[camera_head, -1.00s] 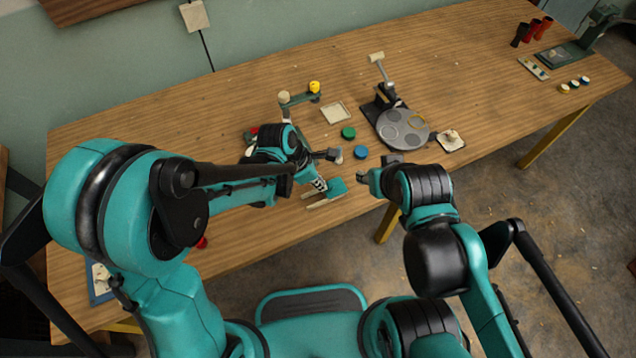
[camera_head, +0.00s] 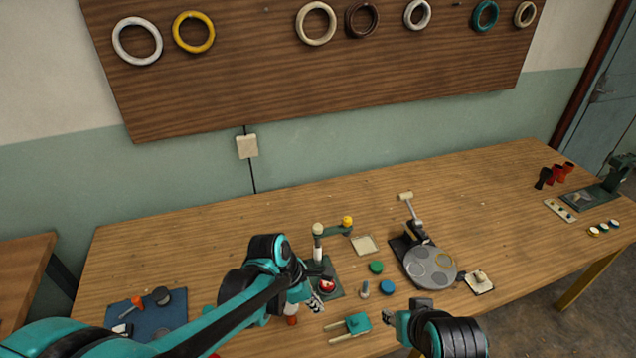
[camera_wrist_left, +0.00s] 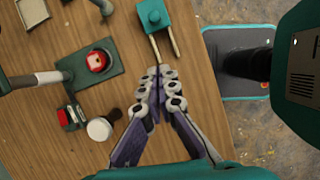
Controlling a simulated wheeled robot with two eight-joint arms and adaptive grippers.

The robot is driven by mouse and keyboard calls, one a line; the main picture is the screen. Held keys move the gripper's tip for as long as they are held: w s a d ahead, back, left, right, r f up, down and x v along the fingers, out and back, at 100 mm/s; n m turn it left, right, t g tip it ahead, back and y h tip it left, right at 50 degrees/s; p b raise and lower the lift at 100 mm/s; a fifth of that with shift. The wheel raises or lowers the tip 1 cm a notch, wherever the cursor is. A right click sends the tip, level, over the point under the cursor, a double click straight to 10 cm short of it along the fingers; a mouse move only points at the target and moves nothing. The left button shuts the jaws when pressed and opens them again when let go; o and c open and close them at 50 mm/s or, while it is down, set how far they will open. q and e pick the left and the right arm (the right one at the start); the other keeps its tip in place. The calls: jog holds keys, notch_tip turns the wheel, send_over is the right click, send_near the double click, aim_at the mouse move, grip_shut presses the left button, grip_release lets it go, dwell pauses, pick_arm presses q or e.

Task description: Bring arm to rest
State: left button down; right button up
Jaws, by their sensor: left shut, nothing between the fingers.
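My left arm reaches in from the left in the head view, and its gripper (camera_head: 316,303) hangs over the front part of the bench. In the left wrist view the gripper's fingers (camera_wrist_left: 158,78) meet at the tips with nothing between them. They point toward a teal block with two pale prongs (camera_wrist_left: 153,16), which also lies on the bench in the head view (camera_head: 354,323), apart from the fingers. My right gripper (camera_head: 398,320) is at the bench's front edge, right of the teal block; its fingers are too small to read.
A green stand with a red-topped piece (camera_wrist_left: 97,61) is beside the left gripper. A grey round turntable (camera_head: 430,267), a green disc (camera_head: 376,267) and a blue disc (camera_head: 387,286) lie to the right. A blue mat (camera_head: 160,312) is at left. The back of the bench (camera_head: 190,240) is clear.

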pick_arm(q)
jog(key=s+a+r+m+t+y, duration=0.2)
jog(key=s+a+r+m+t, duration=0.1)
jog(key=a+m, duration=0.6)
jog(key=s+a+r+m+t+y, duration=0.2)
jog(key=s+a+r+m, duration=0.3)
jog(key=a+m, duration=0.3)
jog(key=shift+a+r+m+t, duration=0.4)
jog(key=shift+r+m+t, duration=0.3)
jog(key=shift+m, duration=0.7)
